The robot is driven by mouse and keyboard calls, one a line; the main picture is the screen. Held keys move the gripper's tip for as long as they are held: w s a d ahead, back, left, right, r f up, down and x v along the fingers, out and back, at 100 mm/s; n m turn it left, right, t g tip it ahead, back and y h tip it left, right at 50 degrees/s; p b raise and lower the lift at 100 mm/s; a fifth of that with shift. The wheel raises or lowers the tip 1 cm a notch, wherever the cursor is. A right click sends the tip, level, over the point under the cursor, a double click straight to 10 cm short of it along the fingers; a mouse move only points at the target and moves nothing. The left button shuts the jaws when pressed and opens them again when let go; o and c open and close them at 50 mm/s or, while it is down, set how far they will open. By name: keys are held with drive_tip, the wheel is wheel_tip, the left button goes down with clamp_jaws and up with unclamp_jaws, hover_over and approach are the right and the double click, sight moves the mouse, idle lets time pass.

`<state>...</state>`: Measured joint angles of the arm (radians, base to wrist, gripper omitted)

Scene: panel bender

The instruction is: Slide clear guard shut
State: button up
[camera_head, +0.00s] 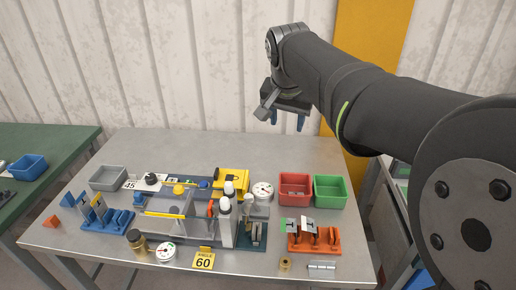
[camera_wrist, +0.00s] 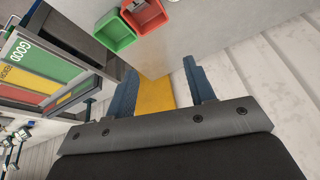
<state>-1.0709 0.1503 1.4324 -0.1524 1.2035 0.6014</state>
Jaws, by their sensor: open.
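The panel bender (camera_head: 185,205) stands in the middle of the table, a low grey machine with yellow and blue parts. What looks like its clear guard (camera_head: 165,229) is a see-through panel at the front with a yellow strip (camera_head: 170,215) along its top. How far it is slid cannot be told. My gripper (camera_head: 287,121) is high above the back right of the table, well apart from the bender. Its two blue fingers are open and empty, also in the wrist view (camera_wrist: 158,66). The bender is not clearly visible in the wrist view.
Red bin (camera_head: 295,189) and green bin (camera_head: 330,191) sit at right, behind an orange rack (camera_head: 314,237). A blue rack (camera_head: 106,215) and grey bin (camera_head: 108,178) are at left. The table's back is clear.

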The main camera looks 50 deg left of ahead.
drive_tip(key=s+a+g, duration=0.2)
drive_tip(key=s+a, duration=0.4)
drive_tip(key=s, duration=0.3)
drive_tip(key=n+g+h, duration=0.1)
drive_tip(key=g, duration=0.2)
approach(179, 186)
drive_tip(key=x, duration=1)
drive_tip(key=shift+f, duration=0.1)
clamp_jaws()
